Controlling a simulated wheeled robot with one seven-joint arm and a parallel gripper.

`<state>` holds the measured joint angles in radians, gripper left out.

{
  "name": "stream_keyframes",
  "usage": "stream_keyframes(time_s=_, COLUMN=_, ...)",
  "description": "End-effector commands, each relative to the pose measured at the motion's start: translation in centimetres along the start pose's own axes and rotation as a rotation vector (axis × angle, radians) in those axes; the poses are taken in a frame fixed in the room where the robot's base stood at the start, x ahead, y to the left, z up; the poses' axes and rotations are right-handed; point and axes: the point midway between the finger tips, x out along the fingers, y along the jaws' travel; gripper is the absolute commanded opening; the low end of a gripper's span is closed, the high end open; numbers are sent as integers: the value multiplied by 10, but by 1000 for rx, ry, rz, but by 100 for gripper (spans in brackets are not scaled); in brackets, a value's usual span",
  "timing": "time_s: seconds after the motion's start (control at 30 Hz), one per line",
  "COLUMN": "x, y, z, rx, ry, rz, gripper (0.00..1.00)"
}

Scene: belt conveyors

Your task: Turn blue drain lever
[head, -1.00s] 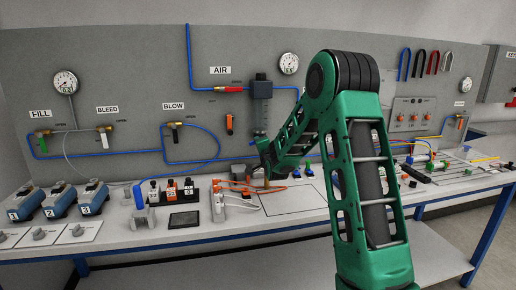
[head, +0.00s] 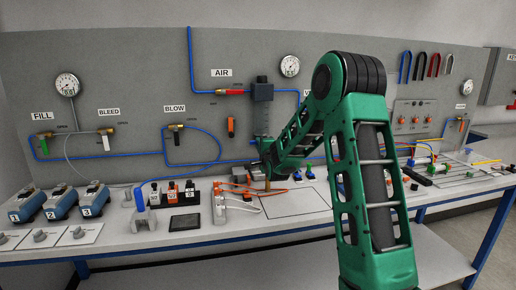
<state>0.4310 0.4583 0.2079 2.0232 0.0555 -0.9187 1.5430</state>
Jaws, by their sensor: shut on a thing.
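My gripper (head: 264,162) is at the far end of my green arm, below the clear bowl (head: 262,122) of the air unit on the grey board. It is small and mostly covered by my own wrist. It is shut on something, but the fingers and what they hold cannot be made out. A small brass-coloured piece (head: 267,184) shows just below my wrist. I cannot make out a blue drain lever; it may be hidden by my wrist or arm.
The bench (head: 300,201) runs under the board. Valves labelled FILL (head: 43,135), BLEED (head: 106,131) and BLOW (head: 175,127) are at the left. Black blocks (head: 172,196) and orange leads (head: 276,190) lie near my wrist. My forearm covers the bench's middle right.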

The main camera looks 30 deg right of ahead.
Motion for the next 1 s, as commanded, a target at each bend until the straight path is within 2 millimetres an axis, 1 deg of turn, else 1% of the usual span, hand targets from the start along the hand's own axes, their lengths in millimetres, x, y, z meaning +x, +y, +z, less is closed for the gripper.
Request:
stream_keyframes(time_s=0.03, x=-1, y=4, z=-4, rx=-2, ry=6, rz=8, gripper=0)
stream_keyframes(time_s=0.1, x=-1, y=4, z=-4, rx=-2, ry=6, rz=8, gripper=0)
stream_keyframes(time_s=0.13, x=-1, y=4, z=-4, rx=-2, ry=6, rz=8, gripper=21)
stream_keyframes(time_s=0.17, x=-1, y=4, z=-4, rx=-2, ry=6, rz=8, gripper=28)
stream_keyframes(time_s=0.2, x=-1, y=4, z=-4, rx=-2, ry=5, rz=8, gripper=33)
stream_keyframes(time_s=0.77, x=0, y=-2, z=1, rx=0, ry=-2, rz=-3, gripper=33)
stream_keyframes(time_s=1.0, x=-9, y=-1, z=0, rx=-1, ry=3, rz=-1, gripper=33)
